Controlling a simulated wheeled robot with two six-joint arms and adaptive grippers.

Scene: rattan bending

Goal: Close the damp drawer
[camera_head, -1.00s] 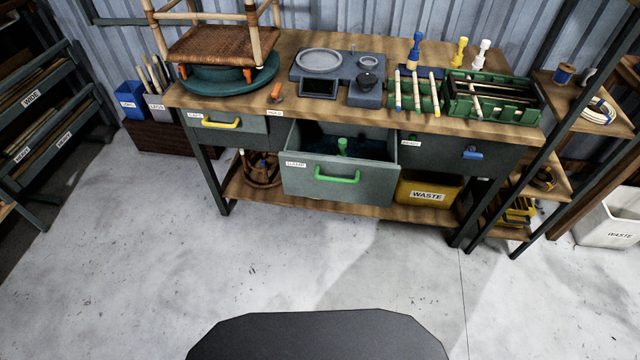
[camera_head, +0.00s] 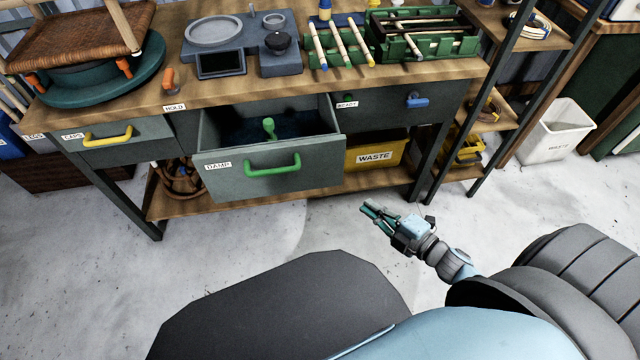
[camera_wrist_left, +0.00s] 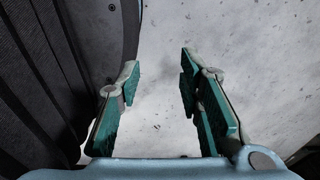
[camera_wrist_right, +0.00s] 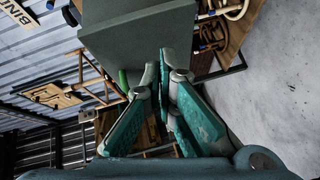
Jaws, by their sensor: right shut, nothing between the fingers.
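The damp drawer (camera_head: 262,180) is pulled open from the middle of the workbench, with a green handle (camera_head: 272,166) on its front and a "DAMP" label at its left. A green object (camera_head: 268,127) stands inside it. My right gripper (camera_head: 370,208) is shut and empty, in front of and to the right of the drawer, apart from it. In the right wrist view the shut fingers (camera_wrist_right: 166,58) point toward the grey drawer (camera_wrist_right: 135,45), which looks tilted there. My left gripper (camera_wrist_left: 158,72) shows only in its wrist view, open and empty above the floor.
A yellow waste bin (camera_head: 376,152) sits on the lower shelf right of the drawer. The concrete floor before the bench is clear.

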